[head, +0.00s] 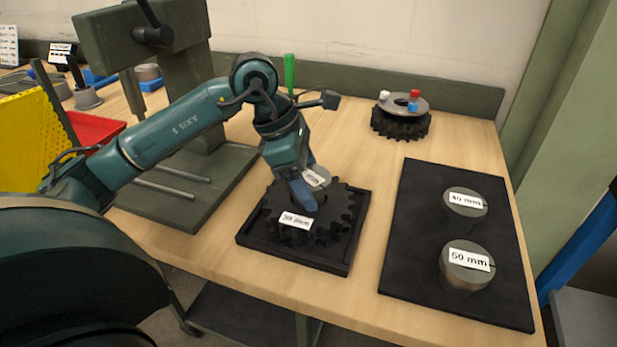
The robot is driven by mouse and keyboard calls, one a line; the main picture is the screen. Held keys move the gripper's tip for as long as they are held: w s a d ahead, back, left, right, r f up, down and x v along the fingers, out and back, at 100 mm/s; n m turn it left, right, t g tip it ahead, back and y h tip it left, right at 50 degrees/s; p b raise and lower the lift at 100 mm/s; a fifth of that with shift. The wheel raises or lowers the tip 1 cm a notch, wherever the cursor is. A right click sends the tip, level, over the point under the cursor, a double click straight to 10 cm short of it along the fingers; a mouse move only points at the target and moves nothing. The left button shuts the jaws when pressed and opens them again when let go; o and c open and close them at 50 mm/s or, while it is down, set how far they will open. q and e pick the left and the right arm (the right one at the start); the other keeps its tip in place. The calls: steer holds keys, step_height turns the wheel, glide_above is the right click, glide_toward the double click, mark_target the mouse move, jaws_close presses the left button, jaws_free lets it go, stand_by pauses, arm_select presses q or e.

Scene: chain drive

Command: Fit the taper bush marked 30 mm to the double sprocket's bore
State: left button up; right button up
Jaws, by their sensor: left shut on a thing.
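The black double sprocket (338,222) lies flat in a black square tray (352,250) at the middle of the bench. A label on it seems to read 30 or 38 mm. My left gripper (309,178) points down over the sprocket's middle and is shut on a grey taper bush (322,170). The bush's label is too small and tilted to read surely. The fingers hide the bore and the bush's lower part, so I cannot tell whether it is in the bore. My right gripper is not in view.
Bushes marked 40 mm (464,210) and 50 mm (464,276) stand on a black mat (408,262) at the right. Another dark sprocket (398,125) with small coloured parts on top is at the back. A green press (180,60) stands left. Bare wood separates tray and mat.

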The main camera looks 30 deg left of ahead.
arm_select(q)
steer(key=shift+f+b, duration=0.35)
steer(key=shift+f, duration=0.1)
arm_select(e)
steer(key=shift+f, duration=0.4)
arm_select(q)
steer(key=o, duration=1.5)
steer(key=shift+c, duration=0.2)
steer(key=p+v, duration=0.1)
steer(key=v, duration=1.2)
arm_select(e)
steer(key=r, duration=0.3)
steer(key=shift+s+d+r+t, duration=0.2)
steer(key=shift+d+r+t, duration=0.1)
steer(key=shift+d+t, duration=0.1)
arm_select(q)
steer(key=shift+r, duration=0.1)
steer(key=shift+r, duration=0.1)
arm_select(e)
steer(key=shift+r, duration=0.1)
